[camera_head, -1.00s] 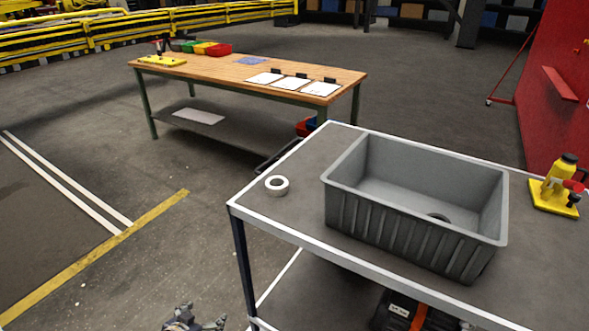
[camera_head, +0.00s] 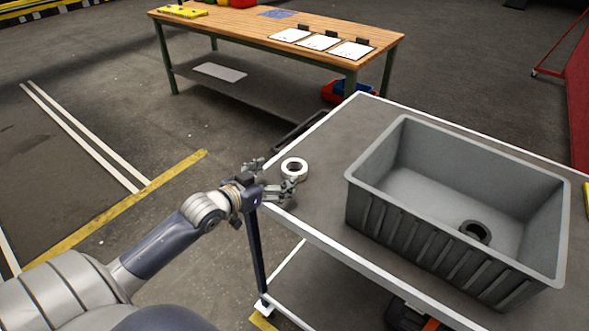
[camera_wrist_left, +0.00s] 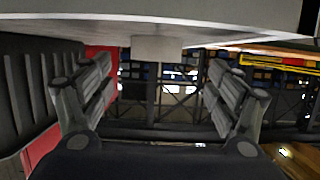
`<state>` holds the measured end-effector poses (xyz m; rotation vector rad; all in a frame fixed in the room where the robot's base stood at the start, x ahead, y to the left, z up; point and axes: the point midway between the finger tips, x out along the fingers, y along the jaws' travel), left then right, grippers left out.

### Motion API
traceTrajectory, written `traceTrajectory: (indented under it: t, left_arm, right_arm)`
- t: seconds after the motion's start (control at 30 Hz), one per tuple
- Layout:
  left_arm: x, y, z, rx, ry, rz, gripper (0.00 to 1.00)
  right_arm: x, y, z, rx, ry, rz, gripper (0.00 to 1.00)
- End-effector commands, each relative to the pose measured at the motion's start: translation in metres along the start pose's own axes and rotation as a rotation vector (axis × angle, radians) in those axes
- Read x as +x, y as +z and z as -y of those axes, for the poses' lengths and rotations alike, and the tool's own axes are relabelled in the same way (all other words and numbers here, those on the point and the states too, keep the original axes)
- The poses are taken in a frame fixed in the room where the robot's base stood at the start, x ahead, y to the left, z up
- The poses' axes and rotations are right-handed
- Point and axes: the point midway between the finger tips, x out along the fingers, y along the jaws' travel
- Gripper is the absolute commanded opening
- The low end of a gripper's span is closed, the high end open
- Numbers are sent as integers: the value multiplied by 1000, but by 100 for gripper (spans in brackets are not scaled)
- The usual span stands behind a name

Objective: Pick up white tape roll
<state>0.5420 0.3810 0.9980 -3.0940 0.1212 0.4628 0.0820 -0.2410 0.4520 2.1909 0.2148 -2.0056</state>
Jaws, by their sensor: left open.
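The white tape roll (camera_head: 296,177) lies flat near the left corner of the grey cart top (camera_head: 322,205). My left gripper (camera_head: 274,177) reaches in from the left at that corner, open, its fingers close beside the roll. Whether they touch it cannot be told from the head view. In the left wrist view, which looks upside down, the two fingers of my left gripper (camera_wrist_left: 158,78) are spread wide with nothing between them. The pale tape roll (camera_wrist_left: 158,47) shows beyond and between the fingertips, against the surface at the top of the picture. My right gripper is not in view.
A large grey bin (camera_head: 365,200) stands on the cart right of the roll, with a dark ring (camera_head: 475,231) inside. The bin's ribbed wall (camera_wrist_left: 28,90) is at the left of the wrist view. A wooden workbench (camera_head: 240,27) with papers stands behind, across open floor.

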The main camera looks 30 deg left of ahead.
Motion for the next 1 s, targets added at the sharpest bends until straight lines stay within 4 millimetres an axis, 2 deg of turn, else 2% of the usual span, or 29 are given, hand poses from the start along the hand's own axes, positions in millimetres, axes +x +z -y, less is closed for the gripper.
traceTrajectory:
  t: [0.27, 0.5, 0.63, 0.97, 1.0]
  left_arm:
    - [15, -3, -1, -1, 0, -2, 83]
    - [43, -9, -6, -3, 0, -1, 83]
    - [57, -7, -5, -1, 0, -1, 83]
    - [63, -5, -5, 0, 0, 0, 83]
    - [63, -5, -5, 0, 0, 0, 78]
  right_arm:
    - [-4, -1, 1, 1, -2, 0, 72]
    - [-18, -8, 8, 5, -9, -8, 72]
    - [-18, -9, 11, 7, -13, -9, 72]
    - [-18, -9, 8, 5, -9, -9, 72]
    - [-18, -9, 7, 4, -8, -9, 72]
